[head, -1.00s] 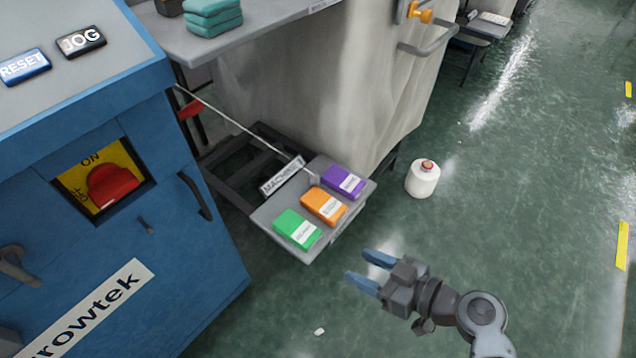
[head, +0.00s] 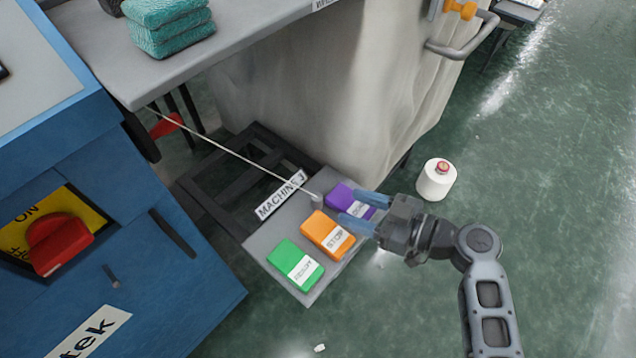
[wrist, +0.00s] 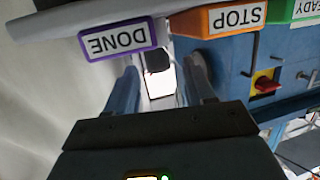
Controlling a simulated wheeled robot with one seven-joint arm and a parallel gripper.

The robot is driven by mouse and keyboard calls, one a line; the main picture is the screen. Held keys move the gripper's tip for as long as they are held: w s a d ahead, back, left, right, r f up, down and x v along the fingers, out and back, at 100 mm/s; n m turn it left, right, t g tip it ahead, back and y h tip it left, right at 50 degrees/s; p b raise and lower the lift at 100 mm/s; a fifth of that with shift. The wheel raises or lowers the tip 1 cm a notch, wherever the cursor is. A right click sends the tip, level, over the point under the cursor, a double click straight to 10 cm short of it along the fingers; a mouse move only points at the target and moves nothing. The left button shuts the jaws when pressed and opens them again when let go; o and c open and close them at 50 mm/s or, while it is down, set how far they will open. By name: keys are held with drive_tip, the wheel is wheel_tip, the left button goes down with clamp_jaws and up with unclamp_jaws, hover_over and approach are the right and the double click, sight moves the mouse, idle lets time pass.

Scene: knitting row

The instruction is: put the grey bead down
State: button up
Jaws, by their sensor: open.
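In the wrist view, the purple DONE block (wrist: 118,40) and STOP block (wrist: 230,18) appear upside down ahead of the open fingers (wrist: 160,85); I cannot make out the bead surely there.
A green block (head: 295,264) sits at the panel's near end. The blue machine (head: 165,290) stands left, a table with teal towels (head: 170,30) above. A draped pale cover (head: 330,90) rises behind. A white cone (head: 437,181) stands on the floor, right. Floor at lower right is clear.

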sight(317, 202)
drive_tip(key=shift+s+f+b+x, duration=0.1)
drive_tip(key=shift+b+x, duration=0.1)
drive_tip(key=shift+x, duration=1.7)
drive_tip(key=shift+s+f+b+x, duration=0.1)
drive_tip(key=shift+b+x, duration=0.1)
drive_tip(key=shift+x, duration=1.7)
drive_tip(key=shift+a, duration=0.1)
clamp_jaws()
